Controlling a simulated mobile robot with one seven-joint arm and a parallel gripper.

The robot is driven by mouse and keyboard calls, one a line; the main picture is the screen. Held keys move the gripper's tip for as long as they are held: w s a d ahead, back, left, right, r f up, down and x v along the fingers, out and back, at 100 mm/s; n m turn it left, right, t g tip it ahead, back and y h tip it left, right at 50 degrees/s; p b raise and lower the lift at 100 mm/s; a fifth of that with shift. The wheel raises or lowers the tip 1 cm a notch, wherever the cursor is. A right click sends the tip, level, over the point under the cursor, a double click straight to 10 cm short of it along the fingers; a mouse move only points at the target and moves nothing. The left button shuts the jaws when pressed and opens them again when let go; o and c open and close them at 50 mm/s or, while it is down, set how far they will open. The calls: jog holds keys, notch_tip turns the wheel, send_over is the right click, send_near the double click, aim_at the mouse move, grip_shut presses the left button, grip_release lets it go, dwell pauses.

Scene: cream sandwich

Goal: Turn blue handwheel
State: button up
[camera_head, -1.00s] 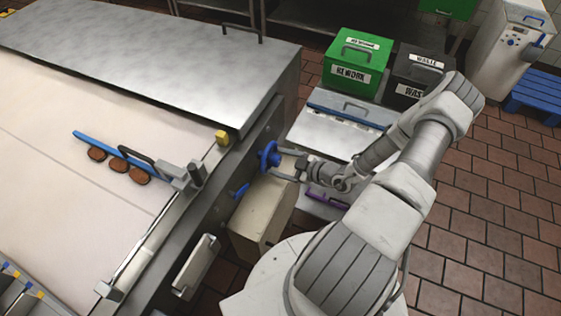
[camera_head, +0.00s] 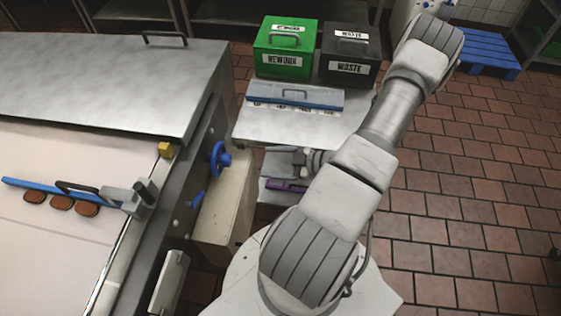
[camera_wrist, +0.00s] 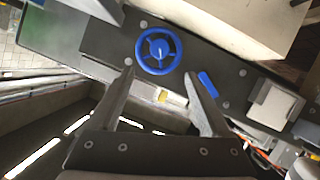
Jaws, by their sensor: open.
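The blue handwheel (camera_head: 219,158) is mounted on the dark side panel of the conveyor machine. In the wrist view the whole blue handwheel (camera_wrist: 158,51) shows as a ring with spokes and a hub, just beyond my fingertips. My gripper (camera_wrist: 159,82) is open and empty, with its two fingers spread apart and the wheel ahead, not between them. In the head view my gripper (camera_head: 290,160) is partly hidden by my arm and stands to the right of the wheel with a gap between. A blue lever (camera_wrist: 208,84) sits right of the wheel in the wrist view.
A beige box (camera_head: 224,205) stands below the wheel beside the machine. A blue guide bar (camera_head: 40,190) with brown biscuits lies on the belt. Green (camera_head: 286,48) and black (camera_head: 349,53) bins stand behind a metal table (camera_head: 285,128).

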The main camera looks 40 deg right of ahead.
jog(key=shift+v, duration=1.5)
jog(key=shift+w+r, duration=0.1)
